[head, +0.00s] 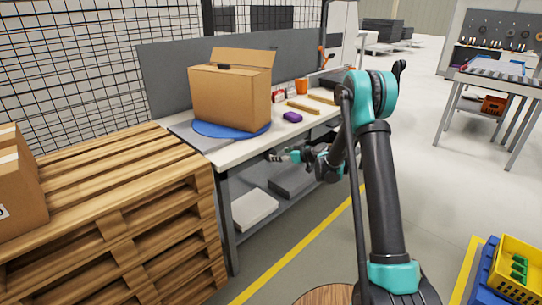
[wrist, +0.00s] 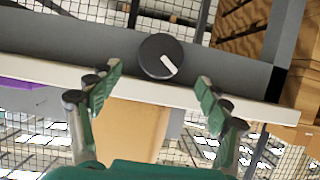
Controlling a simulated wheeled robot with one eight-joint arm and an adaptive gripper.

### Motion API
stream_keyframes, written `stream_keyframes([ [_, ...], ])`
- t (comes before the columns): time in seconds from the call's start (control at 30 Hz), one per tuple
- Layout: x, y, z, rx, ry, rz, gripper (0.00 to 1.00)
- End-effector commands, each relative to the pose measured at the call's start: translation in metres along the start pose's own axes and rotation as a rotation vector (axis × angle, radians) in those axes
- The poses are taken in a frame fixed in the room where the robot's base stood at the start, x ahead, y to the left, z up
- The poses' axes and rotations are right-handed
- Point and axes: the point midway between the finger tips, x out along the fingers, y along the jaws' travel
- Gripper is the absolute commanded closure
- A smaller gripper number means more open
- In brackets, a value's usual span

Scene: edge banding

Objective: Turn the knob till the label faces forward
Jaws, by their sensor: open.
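A round black knob (wrist: 160,56) with a white pointer mark sits on the grey front strip of the workbench in the wrist view. Its mark points down and to the right. My gripper (wrist: 159,75) is open, with a finger on each side below the knob and apart from it. In the head view my gripper (head: 282,156) is at the bench's front edge, and I cannot make out the knob there. An open-topped cardboard box (head: 232,97) stands on a blue round turntable (head: 218,129). I see no label on its visible sides.
The workbench (head: 240,151) also holds a purple block (head: 292,117), an orange cup (head: 301,86) and wooden strips (head: 302,107). A stack of wooden pallets (head: 120,195) adjoins its left end. A lower shelf sits under the bench.

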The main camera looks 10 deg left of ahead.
Motion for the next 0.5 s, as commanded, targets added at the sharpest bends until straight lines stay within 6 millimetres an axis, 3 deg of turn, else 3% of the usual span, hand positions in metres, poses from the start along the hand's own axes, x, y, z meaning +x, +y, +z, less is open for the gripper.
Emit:
stream_keyframes([
  [0.2,0.042,-0.001,0.0,-0.001,-0.001,-0.002,0.23],
  [0.5,0.07,-0.001,0.0,0.0,0.0,0.0,0.23],
])
